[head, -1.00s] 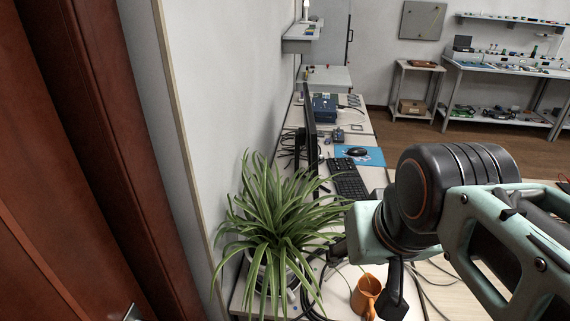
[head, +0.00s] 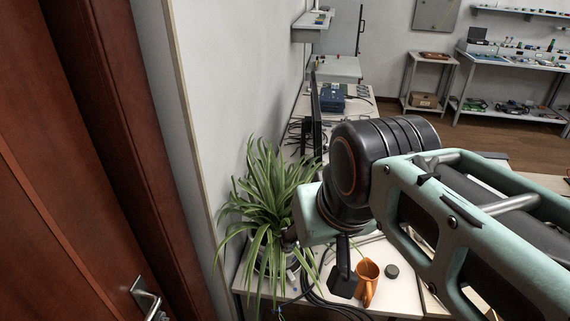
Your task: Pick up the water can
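The water can is most likely the small orange vessel (head: 367,285) at the front of the white desk (head: 400,302). It stands upright and has a handle and a thin part rising from its top. My gripper (head: 316,262) hangs above the desk to the left of the vessel, beside the potted plant. One dark finger shows just left of the vessel, apparently with nothing in it. The other dark finger shows near the leaves, spread away from the first, so it looks open. My arm hides the middle of the desk.
A leafy potted plant (head: 262,205) stands on the desk's left end, close to my gripper. Dark cables lie around its base. A small dark round thing (head: 392,271) lies right of the vessel. A monitor (head: 315,115) stands farther back. A brown door (head: 95,160) is at left.

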